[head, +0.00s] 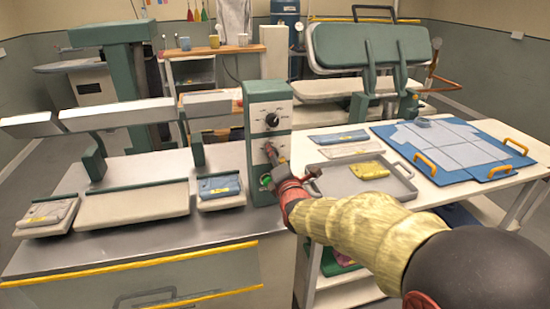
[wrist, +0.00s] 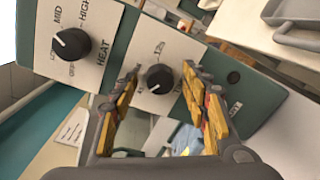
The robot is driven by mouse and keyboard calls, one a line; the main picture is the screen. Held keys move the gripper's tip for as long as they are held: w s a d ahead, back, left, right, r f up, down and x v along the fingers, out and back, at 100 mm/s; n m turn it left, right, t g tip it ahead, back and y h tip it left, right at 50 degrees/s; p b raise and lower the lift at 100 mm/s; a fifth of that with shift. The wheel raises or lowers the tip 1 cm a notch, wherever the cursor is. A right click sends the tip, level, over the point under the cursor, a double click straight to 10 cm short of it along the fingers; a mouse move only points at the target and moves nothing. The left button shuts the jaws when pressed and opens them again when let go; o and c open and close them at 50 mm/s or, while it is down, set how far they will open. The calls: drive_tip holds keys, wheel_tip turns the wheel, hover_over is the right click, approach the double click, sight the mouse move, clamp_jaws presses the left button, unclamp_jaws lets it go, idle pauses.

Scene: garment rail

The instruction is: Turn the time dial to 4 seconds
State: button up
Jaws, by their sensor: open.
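The time dial (wrist: 158,77) is a black round knob on the pale face of the green control box (head: 282,95). In the wrist view it sits between the fingertips of my open gripper (wrist: 161,84), with a finger on each side; I cannot tell whether they touch it. A "12s" label shows beside the dial. Its other labels and exact setting are too small or covered to read. In the head view my gripper (head: 271,157) is at the lower panel and mostly hides this dial.
The black heat dial (head: 271,120) is above, and it also shows in the wrist view (wrist: 71,45). A green button (head: 265,181) is low on the box. A grey tray (head: 402,188) with a yellow packet is at right. Bar sealers with packets stand at left.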

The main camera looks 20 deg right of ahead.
drive_tip(key=shift+s, duration=0.1)
drive_tip(key=s, duration=1.1)
drive_tip(key=shift+s+a+r, duration=0.2)
drive_tip(key=shift+s+r, duration=0.1)
drive_tip(key=shift+s, duration=0.1)
